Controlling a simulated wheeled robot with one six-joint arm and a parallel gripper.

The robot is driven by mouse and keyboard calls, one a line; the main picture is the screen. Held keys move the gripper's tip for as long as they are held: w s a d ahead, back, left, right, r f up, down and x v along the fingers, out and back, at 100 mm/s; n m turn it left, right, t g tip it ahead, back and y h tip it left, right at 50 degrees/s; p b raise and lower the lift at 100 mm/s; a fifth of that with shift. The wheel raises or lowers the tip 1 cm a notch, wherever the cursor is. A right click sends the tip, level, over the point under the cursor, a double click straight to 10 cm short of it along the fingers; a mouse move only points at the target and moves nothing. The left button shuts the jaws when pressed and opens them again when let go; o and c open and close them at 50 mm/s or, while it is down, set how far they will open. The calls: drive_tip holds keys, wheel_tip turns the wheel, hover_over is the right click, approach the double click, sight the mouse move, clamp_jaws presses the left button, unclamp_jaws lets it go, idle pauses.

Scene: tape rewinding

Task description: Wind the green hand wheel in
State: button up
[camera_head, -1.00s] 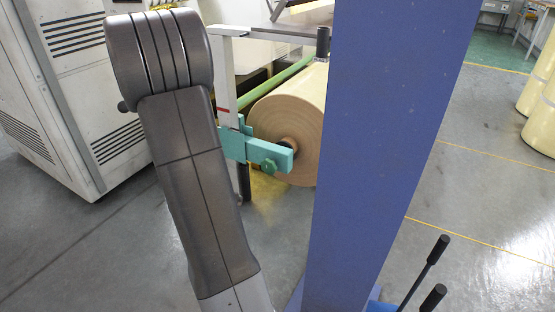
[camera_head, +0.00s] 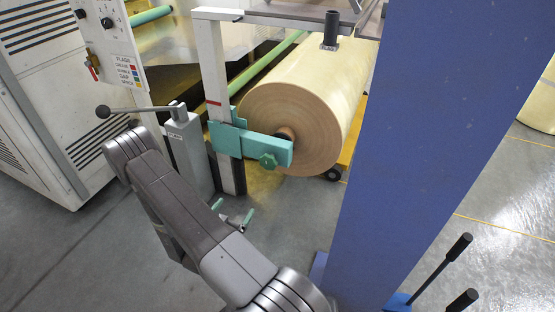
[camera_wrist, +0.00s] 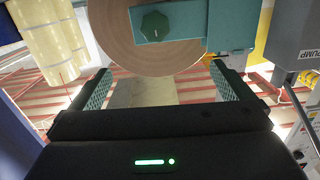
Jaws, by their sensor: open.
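The green hand wheel (camera_head: 268,160) sits on the face of a teal bracket arm (camera_head: 228,138) at the end of a large tan roll (camera_head: 290,125). In the wrist view the wheel (camera_wrist: 155,25) is near the top middle, beyond the fingertips. My gripper (camera_head: 232,210) shows its green-padded fingers below and left of the wheel, partly hidden behind my arm. In the wrist view my gripper (camera_wrist: 160,68) is open, fingers wide apart, with nothing between them. It is apart from the wheel.
A grey pump box (camera_head: 187,150) with a long lever stands left of the bracket's white post (camera_head: 215,60). A wide blue column (camera_head: 435,110) stands at right, with black-handled levers (camera_head: 458,248) beside it. A white cabinet (camera_head: 45,80) is at far left.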

drive_tip(key=d+p+x, duration=0.1)
drive_tip(key=x, duration=0.8)
drive_tip(key=shift+h+p, duration=0.35)
drive_tip(key=shift+h, duration=0.05)
drive_tip(key=shift+w+f, duration=0.15)
drive_tip(key=b+v, duration=0.1)
drive_tip(key=v, duration=0.9)
drive_tip(key=shift+f+b, duration=0.15)
drive_tip(key=shift+b, duration=0.2)
